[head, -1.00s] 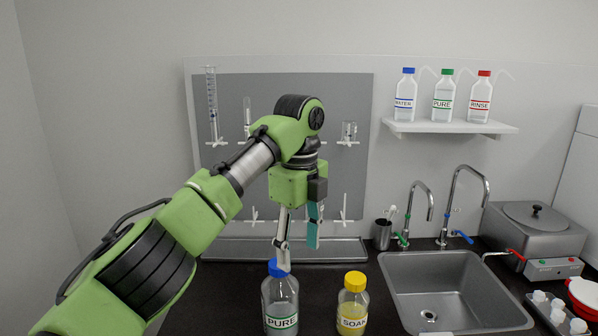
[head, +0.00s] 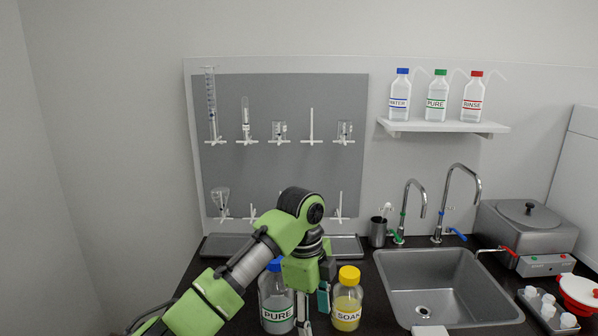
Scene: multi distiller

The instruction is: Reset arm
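My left arm comes in from the lower left. My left gripper (head: 312,313) points down, low over the counter between two bottles. Its two fingers stand apart with nothing visible between them; the tips are near the bottom edge of the head view. A clear bottle with a blue cap labelled PURE (head: 277,313) stands just left of it, partly behind my arm. A yellow-capped bottle labelled SOAK (head: 347,300) stands just right of it, close to the teal finger. My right gripper is out of view.
A pegboard (head: 290,170) with glassware hangs on the wall behind. A sink (head: 445,285) with two taps is on the right, with a metal bath (head: 525,235) beyond it. A shelf (head: 440,126) holds three wash bottles. A cup (head: 378,232) stands behind the sink.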

